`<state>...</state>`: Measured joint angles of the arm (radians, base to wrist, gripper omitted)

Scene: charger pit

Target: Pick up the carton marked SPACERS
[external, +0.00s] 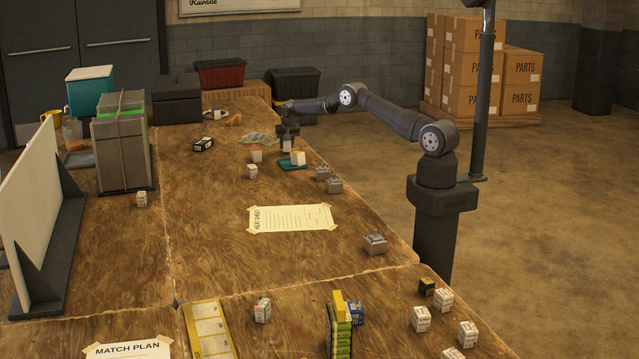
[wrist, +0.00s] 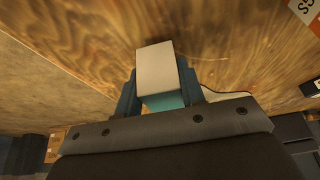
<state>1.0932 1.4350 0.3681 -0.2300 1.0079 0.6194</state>
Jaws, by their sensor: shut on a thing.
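My gripper (external: 288,136) is low over the far part of the wooden table in the external view. In the wrist view my gripper (wrist: 158,88) is shut on a small carton (wrist: 155,65) with a plain pale face and a teal part below it. The carton sits between the two blue-grey fingers. No marking on it can be read, so I cannot tell whether it says SPACERS. Whether it touches the table is unclear. A white carton (external: 298,158) stands at a teal tray (external: 291,166) just below my gripper in the external view.
Two more small cartons stand nearby, one pale and orange (external: 256,156) and one white (external: 252,171). A black box (external: 203,144) lies to the left. Grey metal parts (external: 334,186) sit near the right edge. Several cartons stand at the front right.

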